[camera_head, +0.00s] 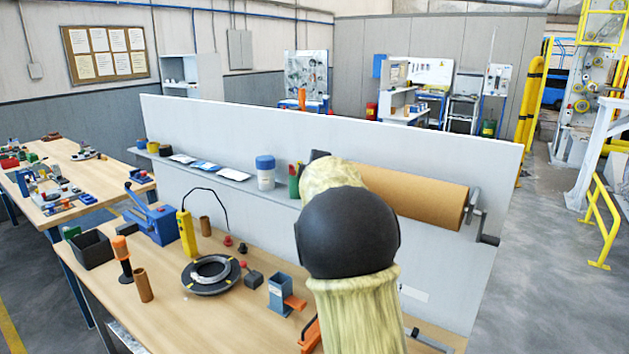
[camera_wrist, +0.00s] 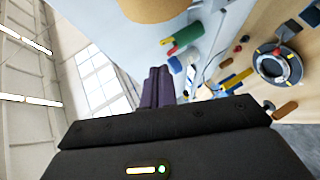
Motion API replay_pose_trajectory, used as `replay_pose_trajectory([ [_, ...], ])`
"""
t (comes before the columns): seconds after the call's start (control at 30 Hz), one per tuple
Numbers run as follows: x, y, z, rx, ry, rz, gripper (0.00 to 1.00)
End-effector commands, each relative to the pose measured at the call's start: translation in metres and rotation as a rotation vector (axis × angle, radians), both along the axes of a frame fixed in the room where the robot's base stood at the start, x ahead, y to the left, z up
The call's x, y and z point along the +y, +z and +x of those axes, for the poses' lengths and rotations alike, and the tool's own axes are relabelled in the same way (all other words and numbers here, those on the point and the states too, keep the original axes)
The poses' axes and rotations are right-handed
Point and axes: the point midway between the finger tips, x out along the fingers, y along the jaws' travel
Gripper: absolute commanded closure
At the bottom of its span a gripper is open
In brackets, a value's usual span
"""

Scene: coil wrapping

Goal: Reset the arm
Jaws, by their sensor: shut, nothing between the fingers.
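My gripper (camera_wrist: 157,88) shows in the wrist view as two dark fingers side by side. They are shut with nothing between them. In the head view my arm, with pale yellow sleeves and a black joint, rises in front of the panel and hides most of the gripper. A round dark coil (camera_head: 211,274) with a light inner ring lies flat on the workbench, apart from the arm. It also shows at the right of the wrist view (camera_wrist: 292,71).
The wooden workbench (camera_head: 185,325) carries a blue tool (camera_head: 152,222), a yellow pendant (camera_head: 187,233), a black bin (camera_head: 90,250) and a blue holder (camera_head: 281,294). A brown paper roll (camera_head: 425,196) hangs on the upright panel (camera_head: 430,155), close to my arm.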

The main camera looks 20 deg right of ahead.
Motion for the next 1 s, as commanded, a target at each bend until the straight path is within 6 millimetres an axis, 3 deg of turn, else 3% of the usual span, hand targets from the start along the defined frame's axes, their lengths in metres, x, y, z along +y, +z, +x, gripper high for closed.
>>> replay_pose_trajectory([
  [0.17, 0.003, 0.003, -0.009, 0.0, 0.001, -0.001, 1.0],
  [0.67, 0.007, 0.001, -0.01, 0.004, 0.002, 0.01, 1.0],
  [0.83, 0.019, -0.031, -0.031, 0.057, -0.03, 0.148, 1.0],
  [1.0, 0.053, -0.096, -0.085, 0.183, -0.122, 0.431, 1.0],
])
